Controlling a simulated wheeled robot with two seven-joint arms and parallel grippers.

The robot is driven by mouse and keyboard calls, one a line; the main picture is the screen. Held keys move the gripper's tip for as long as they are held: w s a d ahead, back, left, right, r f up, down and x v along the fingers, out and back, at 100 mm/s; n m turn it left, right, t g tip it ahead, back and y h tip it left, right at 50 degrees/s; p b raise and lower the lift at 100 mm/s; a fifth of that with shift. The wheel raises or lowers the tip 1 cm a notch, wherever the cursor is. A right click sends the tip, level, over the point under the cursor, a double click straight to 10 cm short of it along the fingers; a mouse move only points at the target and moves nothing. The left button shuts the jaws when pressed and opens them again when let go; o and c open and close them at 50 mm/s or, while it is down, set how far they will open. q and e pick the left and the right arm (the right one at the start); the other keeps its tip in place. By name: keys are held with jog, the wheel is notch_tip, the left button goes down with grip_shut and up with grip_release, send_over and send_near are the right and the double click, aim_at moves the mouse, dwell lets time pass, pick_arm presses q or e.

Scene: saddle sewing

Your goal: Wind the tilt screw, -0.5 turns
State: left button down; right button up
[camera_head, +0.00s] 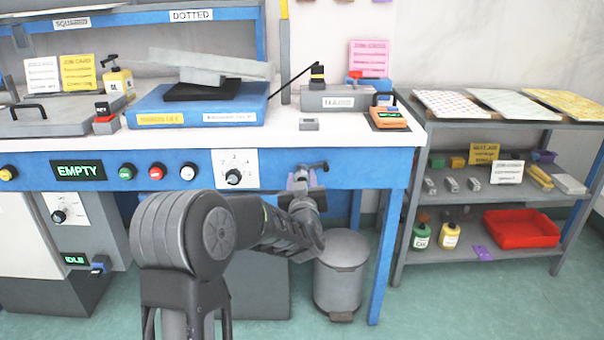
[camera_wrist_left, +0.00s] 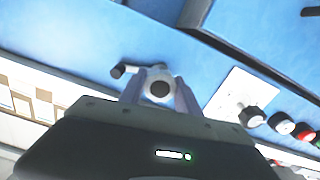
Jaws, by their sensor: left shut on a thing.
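The tilt screw shows as a dark crank handle (camera_head: 319,167) at the front blue edge of the bench, right of the dial plate. In the left wrist view, the crank (camera_wrist_left: 124,70) sticks out to the left from a round grey hub (camera_wrist_left: 160,88) with a dark centre. My left gripper (camera_head: 302,180) reaches up to it from below, and its fingers (camera_wrist_left: 160,95) lie on both sides of the hub, shut on it. My arm hides part of the bench front. My right gripper is not in view.
A dial (camera_head: 233,177) on a white plate sits left of the crank, beside several round buttons. A grey bin (camera_head: 341,270) stands below. A grey shelf rack (camera_head: 480,125) stands to the right. A tilted grey plate (camera_head: 210,66) rests above a blue base (camera_head: 197,106) on the bench.

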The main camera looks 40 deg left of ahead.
pick_arm(q)
jog(key=m+p, duration=0.4)
jog(key=m, duration=0.2)
jog(key=shift+d+f, duration=0.1)
jog(key=shift+m+p, duration=0.35)
jog(key=shift+m, duration=0.45)
jog(key=shift+f+m, duration=0.15)
jog(key=shift+m, duration=0.45)
jog(key=shift+p, duration=0.3)
jog(key=c, duration=1.3)
grip_release()
jog(key=o, duration=0.4)
jog(key=shift+o, duration=0.2)
jog(key=shift+r, duration=0.2)
jog(key=shift+s, duration=0.15)
